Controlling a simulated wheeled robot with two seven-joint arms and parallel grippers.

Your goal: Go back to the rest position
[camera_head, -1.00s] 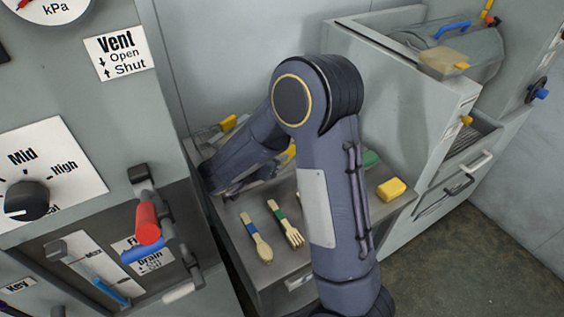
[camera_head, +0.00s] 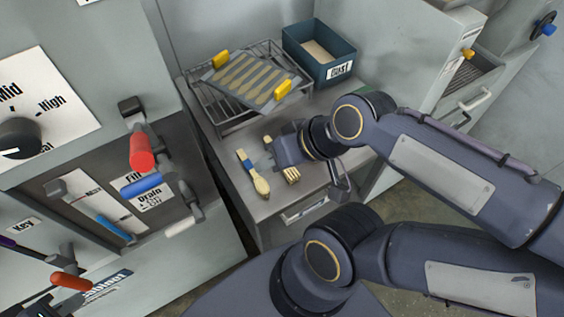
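My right arm reaches in from the right, and its gripper (camera_head: 287,151) hangs over the grey worktop (camera_head: 307,191). The gripper's fingers are largely hidden by its body, so its opening is unclear. A wooden spoon (camera_head: 259,183) with a blue band lies left of the gripper. A wooden fork (camera_head: 291,175) shows only its tines below the gripper; its handle is hidden. I cannot tell whether the gripper touches it. My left gripper cannot be made out in view.
A wire rack (camera_head: 204,99) holds a slatted tray (camera_head: 248,78) with yellow grips. A dark blue bin (camera_head: 335,75) stands behind right. A panel with a red-handled lever (camera_head: 142,152) stands at left. Drawers with handles are at right.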

